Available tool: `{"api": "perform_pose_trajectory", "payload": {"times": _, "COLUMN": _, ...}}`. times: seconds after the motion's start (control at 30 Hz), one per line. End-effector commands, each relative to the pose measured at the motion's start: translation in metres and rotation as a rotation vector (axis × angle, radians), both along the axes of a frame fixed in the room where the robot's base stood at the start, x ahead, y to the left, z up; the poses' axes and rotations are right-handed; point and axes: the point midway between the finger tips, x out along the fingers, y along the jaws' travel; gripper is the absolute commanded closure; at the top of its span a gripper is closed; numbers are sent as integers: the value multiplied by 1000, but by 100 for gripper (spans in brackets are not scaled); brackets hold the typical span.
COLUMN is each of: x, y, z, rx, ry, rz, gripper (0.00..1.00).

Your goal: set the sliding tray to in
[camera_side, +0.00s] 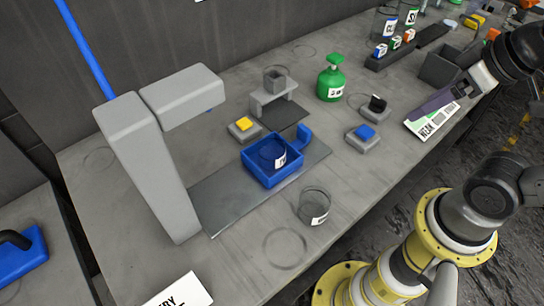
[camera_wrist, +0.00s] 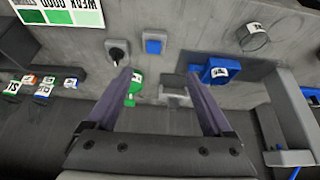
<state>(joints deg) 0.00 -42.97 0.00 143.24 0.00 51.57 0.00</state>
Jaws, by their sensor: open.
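The sliding tray (camera_side: 286,178) is a blue open box with a blue upright handle (camera_side: 304,136) at its right corner. It sits on the right part of a flat metal plate (camera_side: 222,201), clear of the grey dispenser's overhanging arm. The tray also shows in the wrist view (camera_wrist: 222,62), right of my fingers. My gripper (camera_side: 440,104) is at the upper right of the side view, well away from the tray. In the wrist view my gripper (camera_wrist: 159,72) has its fingers wide apart with nothing held.
A tall grey dispenser (camera_side: 145,160) stands left of the tray. An empty glass (camera_side: 314,206) stands in front. A yellow button (camera_side: 243,123), a blue button (camera_side: 365,131), a green bottle (camera_side: 331,82) and a small grey stand (camera_side: 272,100) surround it.

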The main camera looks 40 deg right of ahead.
Motion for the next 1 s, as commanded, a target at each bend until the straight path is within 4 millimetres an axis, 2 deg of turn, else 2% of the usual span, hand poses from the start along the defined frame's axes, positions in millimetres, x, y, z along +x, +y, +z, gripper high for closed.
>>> {"api": "perform_pose_trajectory", "payload": {"times": 0.37, "x": 0, "y": 0, "z": 0, "rx": 0, "ry": 0, "rz": 0, "gripper": 15}}
{"api": "perform_pose_trajectory", "payload": {"times": 0.5, "x": -2, "y": 0, "z": -1, "rx": 10, "ry": 10, "rz": -19, "gripper": 38}}
{"api": "perform_pose_trajectory", "payload": {"times": 0.57, "x": 0, "y": 0, "z": 8, "rx": 23, "ry": 5, "rz": -43, "gripper": 49}}
{"api": "perform_pose_trajectory", "payload": {"times": 0.77, "x": 33, "y": 6, "z": 41, "rx": 61, "ry": 62, "rz": -94, "gripper": 50}}
{"api": "perform_pose_trajectory", "payload": {"times": 0.9, "x": 68, "y": 17, "z": 54, "rx": 74, "ry": 138, "rz": -104, "gripper": 50}}
{"api": "perform_pose_trajectory", "payload": {"times": 1.0, "x": 97, "y": 28, "z": 56, "rx": 76, "ry": 200, "rz": -102, "gripper": 50}}
